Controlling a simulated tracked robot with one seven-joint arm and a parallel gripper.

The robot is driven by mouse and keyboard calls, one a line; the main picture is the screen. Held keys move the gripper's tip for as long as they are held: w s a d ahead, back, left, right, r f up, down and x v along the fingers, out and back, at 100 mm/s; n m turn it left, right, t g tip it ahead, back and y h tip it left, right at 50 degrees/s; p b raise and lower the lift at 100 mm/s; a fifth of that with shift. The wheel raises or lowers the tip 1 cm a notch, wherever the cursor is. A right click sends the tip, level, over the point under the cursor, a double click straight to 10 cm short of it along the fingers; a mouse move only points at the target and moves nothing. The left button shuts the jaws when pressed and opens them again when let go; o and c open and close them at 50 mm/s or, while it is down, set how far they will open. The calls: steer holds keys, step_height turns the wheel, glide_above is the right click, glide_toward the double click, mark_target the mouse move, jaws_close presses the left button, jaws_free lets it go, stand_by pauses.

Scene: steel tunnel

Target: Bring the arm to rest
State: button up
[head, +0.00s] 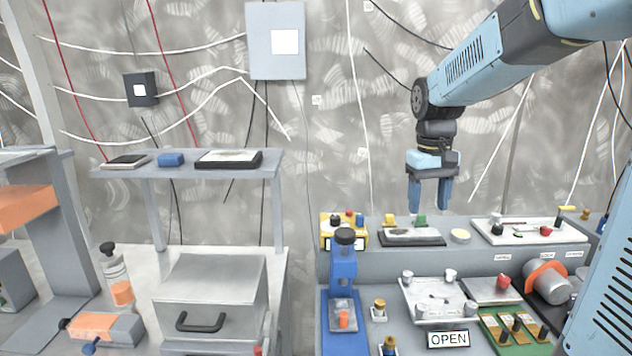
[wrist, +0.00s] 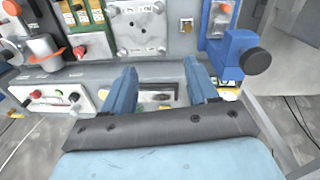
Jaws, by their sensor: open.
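My gripper (head: 430,196) hangs from my blue arm, fingers pointing down, above the back ledge of the grey workbench on the right. Its two blue fingers are apart with nothing between them. In the wrist view my gripper (wrist: 163,90) also shows open and empty, with the bench beyond the fingertips.
A blue press-like device (head: 343,270) with a black knob stands left of the gripper. A white panel (head: 530,231) with knobs lies to the right. An OPEN sign (head: 448,339) is at the front. A grey box with a handle (head: 210,292) sits on the left bench, under a shelf (head: 225,172).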

steer(key=s+r+m+t, duration=0.1)
steer(key=s+t, duration=0.4)
steer(key=s, duration=1.4)
steer(key=shift+y, duration=0.3)
